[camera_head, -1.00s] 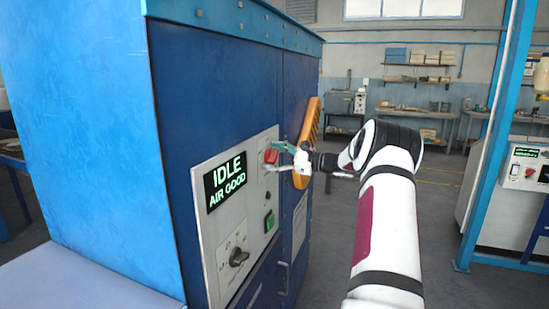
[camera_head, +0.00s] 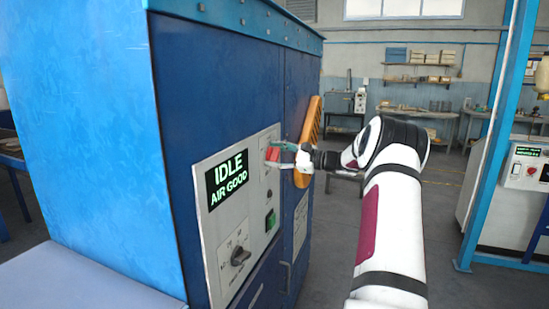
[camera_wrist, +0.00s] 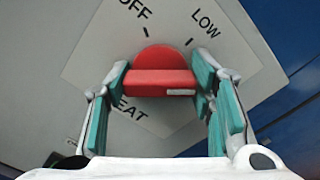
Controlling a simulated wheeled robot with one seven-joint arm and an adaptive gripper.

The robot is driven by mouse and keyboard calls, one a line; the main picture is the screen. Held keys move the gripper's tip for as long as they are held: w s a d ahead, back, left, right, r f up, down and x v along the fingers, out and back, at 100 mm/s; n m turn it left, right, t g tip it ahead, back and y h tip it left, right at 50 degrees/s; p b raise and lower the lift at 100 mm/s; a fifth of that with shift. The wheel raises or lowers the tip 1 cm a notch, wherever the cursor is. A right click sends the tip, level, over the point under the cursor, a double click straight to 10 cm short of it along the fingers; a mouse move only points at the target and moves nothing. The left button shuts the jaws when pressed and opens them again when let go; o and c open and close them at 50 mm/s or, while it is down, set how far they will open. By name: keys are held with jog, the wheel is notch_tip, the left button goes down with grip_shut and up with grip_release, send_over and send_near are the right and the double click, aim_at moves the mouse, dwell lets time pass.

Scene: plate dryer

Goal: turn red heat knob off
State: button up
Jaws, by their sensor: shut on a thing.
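The red heat knob (camera_wrist: 160,72) fills the middle of the wrist view, on a pale panel plate printed OFF (camera_wrist: 136,6), LOW (camera_wrist: 207,23) and a partly covered word ending in EAT. A thin white mark shows on the right of its bar. My gripper (camera_wrist: 161,78) is shut on the knob, with one teal-padded finger on each side. In the head view the knob (camera_head: 272,154) is a small red patch between the fingers of my gripper (camera_head: 279,156), partly hidden by them.
The blue cabinet (camera_head: 225,95) carries a control panel (camera_head: 208,158) whose display (camera_head: 227,180) reads IDLE, AIR GOOD. A green button (camera_head: 270,220) and black dial (camera_head: 239,256) are lower down. An orange handle (camera_head: 308,120) stands close by my gripper.

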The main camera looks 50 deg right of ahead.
jog(key=n+b, duration=0.1)
jog(key=n, duration=0.2)
jog(key=shift+f+n+b, duration=0.1)
jog(key=shift+n+b, duration=0.2)
jog(key=shift+n, duration=0.1)
jog(key=n+b, duration=0.2)
jog(key=n, duration=0.1)
jog(key=shift+n, duration=0.3)
jog(key=n+b, duration=0.2)
jog(key=n, duration=0.1)
jog(key=n+b, duration=0.3)
jog(key=shift+w+f+b, duration=0.1)
jog(key=shift+f+b, duration=0.1)
jog(key=shift+b, duration=0.15)
jog(key=n+b, duration=0.6)
jog(key=b, duration=0.2)
jog(key=shift+f, duration=0.1)
jog(key=shift+n+b, duration=1)
jog(key=shift+b, duration=0.25)
jog(key=shift+r+b, duration=0.2)
jog(key=shift+b, duration=0.1)
jog(key=o, duration=1.2)
jog(key=shift+s, duration=0.25)
